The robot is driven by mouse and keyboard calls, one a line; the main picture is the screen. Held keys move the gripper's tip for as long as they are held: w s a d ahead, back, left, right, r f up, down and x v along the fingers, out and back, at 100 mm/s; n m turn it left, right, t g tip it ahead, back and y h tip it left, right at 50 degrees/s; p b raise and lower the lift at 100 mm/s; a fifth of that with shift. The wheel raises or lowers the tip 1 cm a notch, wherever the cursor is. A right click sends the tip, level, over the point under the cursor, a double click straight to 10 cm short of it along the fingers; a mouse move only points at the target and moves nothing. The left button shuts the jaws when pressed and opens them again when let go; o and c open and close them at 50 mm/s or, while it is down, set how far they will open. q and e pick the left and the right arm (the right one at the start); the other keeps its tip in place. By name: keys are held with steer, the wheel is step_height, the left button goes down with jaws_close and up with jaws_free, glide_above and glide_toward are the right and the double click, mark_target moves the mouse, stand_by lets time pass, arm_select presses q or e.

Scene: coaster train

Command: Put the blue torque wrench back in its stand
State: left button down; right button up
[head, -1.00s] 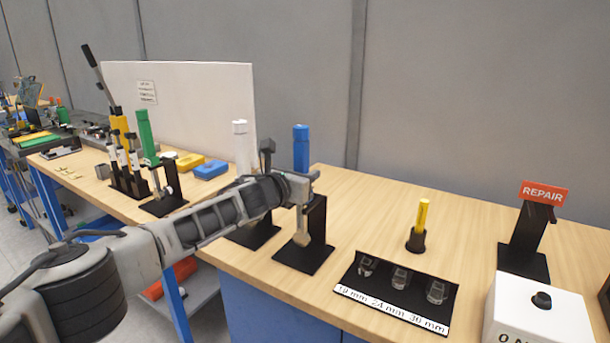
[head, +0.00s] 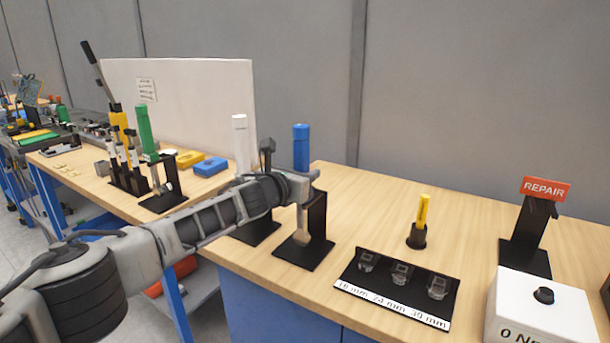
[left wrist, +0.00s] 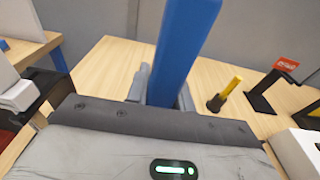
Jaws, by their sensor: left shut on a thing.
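The blue torque wrench (head: 301,148) stands upright at its black stand (head: 317,225) near the table's front edge. Its blue handle is up and its head is low, just over the stand's base plate. My left gripper (head: 303,186) is shut on the wrench below the blue handle, in front of the stand's upright. In the left wrist view the blue handle (left wrist: 182,45) rises between the fingers. The arm and gripper hide part of the shaft, so I cannot tell whether the wrench is seated. My right gripper is not in view.
A white wrench (head: 241,145) and a green wrench (head: 147,134) stand to the left in black stands. To the right are a socket tray (head: 395,308), a yellow tool (head: 422,212) in a holder, a REPAIR sign (head: 545,189) and a white box (head: 540,312). Bare table lies between them.

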arm_select(q)
steer(key=c, duration=1.2)
jaws_free()
steer(key=shift+r, duration=0.1)
steer(key=shift+o, duration=0.4)
steer(key=shift+f, duration=0.3)
steer(key=v, duration=1.5)
steer(key=s+d+f+n+g, duration=0.1)
steer(key=s+d+f+n, duration=0.3)
steer(key=s+f+n, duration=1.1)
steer(key=s+a+f+n+g+y, duration=0.1)
steer(key=s+a+f+n+y, duration=0.2)
steer(key=s+a+f+n, duration=0.5)
steer(key=s+a+f+n+g+y, duration=0.1)
steer(key=s+a+f+n+y, duration=0.3)
steer(key=n, duration=1.3)
steer(key=s+a+f, duration=0.4)
steer(key=s+f, duration=0.1)
steer(key=f, duration=0.2)
steer(key=shift+f+n+b, duration=0.2)
steer(key=shift+n+b, duration=0.1)
steer(key=shift+b, duration=0.05)
